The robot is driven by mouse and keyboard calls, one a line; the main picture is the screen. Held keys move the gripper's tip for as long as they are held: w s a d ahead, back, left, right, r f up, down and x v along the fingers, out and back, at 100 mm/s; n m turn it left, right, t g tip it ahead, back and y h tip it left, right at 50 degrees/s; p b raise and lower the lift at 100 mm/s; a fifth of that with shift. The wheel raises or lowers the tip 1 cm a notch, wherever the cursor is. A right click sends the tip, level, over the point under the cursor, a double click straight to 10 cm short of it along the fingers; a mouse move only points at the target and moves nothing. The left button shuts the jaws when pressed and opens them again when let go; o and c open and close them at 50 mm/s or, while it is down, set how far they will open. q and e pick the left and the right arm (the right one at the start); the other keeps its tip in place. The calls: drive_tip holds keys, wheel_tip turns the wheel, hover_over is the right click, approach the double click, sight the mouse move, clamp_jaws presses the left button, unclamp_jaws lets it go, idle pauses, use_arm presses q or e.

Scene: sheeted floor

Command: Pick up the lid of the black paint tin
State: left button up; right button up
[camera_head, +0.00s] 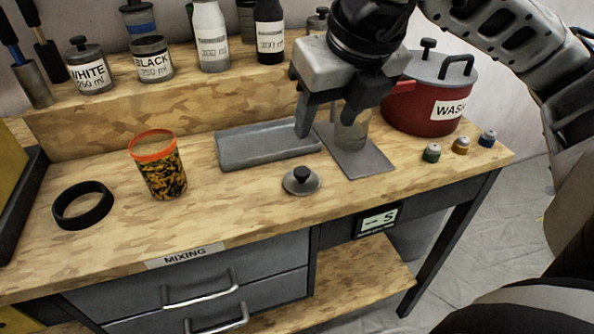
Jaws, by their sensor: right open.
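The grey lid (301,183) with a black knob lies flat on the wooden bench, near its front edge. The black paint tin (153,66), labelled BLACK 250 ml, stands on the raised shelf at the back left with no lid on it. My right gripper (328,130) is open, pointing down, above and behind the lid, and apart from it. Its fingers are over the gap between a grey tray and a grey plate. Nothing shows held between them. My left gripper is not in view.
The grey tray (262,152) and the grey plate (368,162), with a clear cup (351,138) on it, lie behind the lid. A red WASH pot (420,112) and several small capped pots stand right. An orange-rimmed cup (160,172) and black ring (64,215) stand left.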

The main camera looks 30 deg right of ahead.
approach(303, 171)
drive_tip(key=f, duration=0.3)
drive_tip(key=shift+w+d+f, duration=0.1)
drive_tip(key=shift+w, duration=0.1)
drive_tip(key=shift+w+p+x, duration=0.2)
drive_tip(key=shift+p+x, duration=0.05)
drive_tip(key=shift+x, duration=1.1)
drive_tip(key=shift+w+p+x, duration=0.15)
drive_tip(key=shift+p+x, duration=0.05)
drive_tip(key=shift+x, duration=1.15)
drive_tip(key=shift+c, duration=0.3)
drive_tip(key=c, duration=1)
